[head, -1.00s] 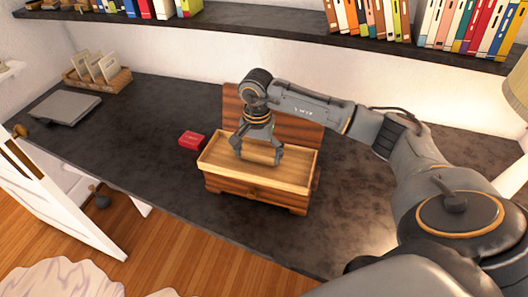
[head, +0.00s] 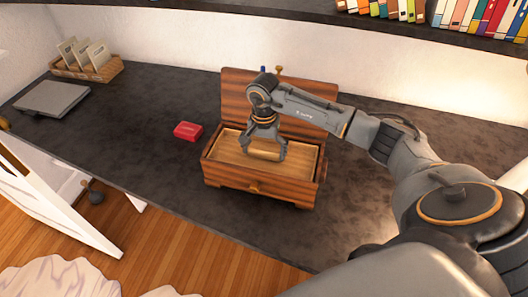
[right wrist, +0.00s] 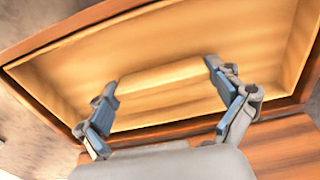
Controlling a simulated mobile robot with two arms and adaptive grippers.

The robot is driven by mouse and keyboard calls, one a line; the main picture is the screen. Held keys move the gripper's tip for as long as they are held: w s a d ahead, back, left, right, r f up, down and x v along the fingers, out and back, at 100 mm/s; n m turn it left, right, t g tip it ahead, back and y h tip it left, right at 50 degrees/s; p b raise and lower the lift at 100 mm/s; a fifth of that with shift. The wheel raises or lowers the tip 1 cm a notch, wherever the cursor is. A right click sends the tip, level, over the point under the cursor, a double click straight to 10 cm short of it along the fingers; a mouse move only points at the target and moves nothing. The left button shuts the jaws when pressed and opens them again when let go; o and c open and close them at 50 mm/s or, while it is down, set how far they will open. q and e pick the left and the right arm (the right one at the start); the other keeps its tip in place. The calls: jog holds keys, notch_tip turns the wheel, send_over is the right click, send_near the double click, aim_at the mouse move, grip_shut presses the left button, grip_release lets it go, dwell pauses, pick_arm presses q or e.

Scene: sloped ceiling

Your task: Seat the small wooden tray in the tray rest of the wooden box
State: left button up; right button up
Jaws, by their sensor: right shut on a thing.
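The small wooden tray (head: 232,153) is light wood with a raised handle bar along its middle. It lies level inside the open top of the darker wooden box (head: 225,176), with the box walls showing around it. Whether it rests on the tray rest underneath is hidden. My right gripper (head: 266,153) points down, shut on the handle bar. In the right wrist view, my right gripper (right wrist: 166,92) has one finger at each end of the handle, and the tray (right wrist: 262,38) shows within the box rim. My left gripper is not in view.
The box lid (head: 237,92) stands open behind the tray. A small red box (head: 187,131) lies to the left on the dark desk (head: 150,105). A grey flat device (head: 52,98) and a holder with cards (head: 88,68) are farther left. A bookshelf (head: 270,12) runs above.

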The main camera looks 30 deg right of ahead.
jog(key=o, duration=1.4)
jog(key=shift+d+f, duration=0.1)
jog(key=shift+d, duration=0.15)
jog(key=shift+a+r, duration=0.1)
jog(key=shift+r, duration=0.2)
notch_tip(320, 180, up, 10)
jog(key=b, duration=0.3)
jog(key=shift+r, duration=0.15)
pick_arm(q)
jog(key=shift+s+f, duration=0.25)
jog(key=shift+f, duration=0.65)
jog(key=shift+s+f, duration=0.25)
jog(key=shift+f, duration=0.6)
pick_arm(e)
jog(key=shift+r, duration=0.65)
